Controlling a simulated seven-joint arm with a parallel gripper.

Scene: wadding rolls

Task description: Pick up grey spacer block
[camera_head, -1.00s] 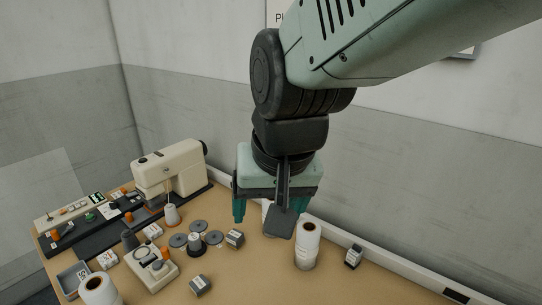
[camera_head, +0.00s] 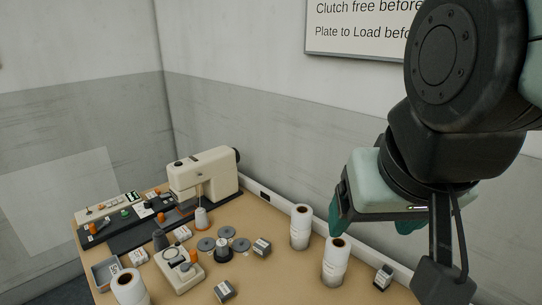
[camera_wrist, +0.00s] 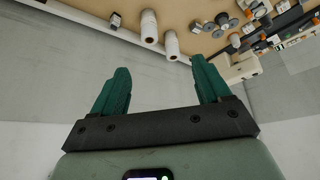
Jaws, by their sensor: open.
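Small grey blocks with pale labelled faces lie on the tan table; which one is the spacer block I cannot tell. In the head view one grey block (camera_head: 262,246) lies beside the grey discs, one grey block (camera_head: 224,291) lies nearer the front, and one grey block (camera_head: 384,277) stands right of the white rolls. A block beside the rolls also shows in the wrist view (camera_wrist: 115,20). My gripper (camera_head: 372,222) is raised above the table's back right side. Its teal fingers are apart and empty in the wrist view (camera_wrist: 160,66), clear of every block.
Two white rolls stand upright at the back right, a farther roll (camera_head: 301,227) and a nearer roll (camera_head: 335,262). Another roll (camera_head: 128,287) stands front left. A cream sewing machine (camera_head: 203,175) stands at the back left. The wall is close behind the table.

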